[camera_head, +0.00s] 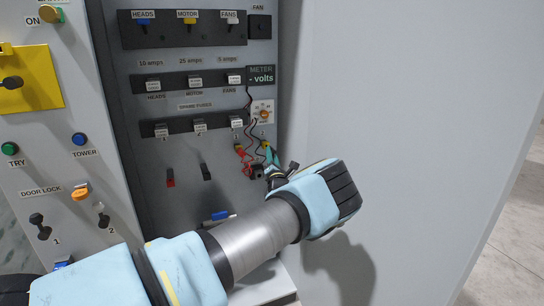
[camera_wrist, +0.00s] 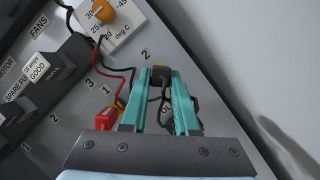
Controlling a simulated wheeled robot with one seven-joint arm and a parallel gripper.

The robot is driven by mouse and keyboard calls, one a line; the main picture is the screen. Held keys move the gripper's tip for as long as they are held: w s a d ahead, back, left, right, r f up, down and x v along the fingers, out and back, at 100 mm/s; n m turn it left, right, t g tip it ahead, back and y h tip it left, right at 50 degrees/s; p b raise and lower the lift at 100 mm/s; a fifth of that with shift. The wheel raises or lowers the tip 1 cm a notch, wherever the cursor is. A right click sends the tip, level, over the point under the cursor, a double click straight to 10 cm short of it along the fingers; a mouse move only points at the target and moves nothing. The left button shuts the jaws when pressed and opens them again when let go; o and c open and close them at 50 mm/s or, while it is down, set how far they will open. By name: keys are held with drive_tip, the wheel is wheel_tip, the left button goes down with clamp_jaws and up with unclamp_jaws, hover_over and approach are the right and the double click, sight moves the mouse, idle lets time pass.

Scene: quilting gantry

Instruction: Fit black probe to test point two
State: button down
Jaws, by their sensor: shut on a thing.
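My gripper (camera_wrist: 159,80) is shut on the black probe (camera_wrist: 160,76), whose dark body and lead show between the teal fingers in the wrist view. The fingertips are close to the panel, just below the label 2 (camera_wrist: 146,54). A small yellow spot at test point two (camera_wrist: 158,67) shows at the fingertips; whether the probe tip touches or enters it is hidden. The red probe (camera_wrist: 105,119) is at the left, beside test point one and its label 1. In the head view my gripper (camera_head: 268,156) is at the panel's right edge, right of the red probe (camera_head: 240,151).
The meter (camera_head: 261,76) reads "- volts" above an orange temperature dial (camera_head: 264,113). Red and black leads hang between the meter and the probes. Fuse rows (camera_head: 199,126) and switches lie left.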

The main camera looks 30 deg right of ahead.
drive_tip(key=shift+w+d+b, duration=0.1)
drive_tip(key=shift+w+b, duration=0.65)
drive_tip(key=shift+w, duration=0.5)
drive_tip(key=c, duration=0.6)
unclamp_jaws()
drive_tip(key=b+v, duration=0.1)
drive_tip(key=v, duration=0.9)
drive_tip(key=shift+s+f, duration=0.15)
drive_tip(key=shift+s, duration=0.15)
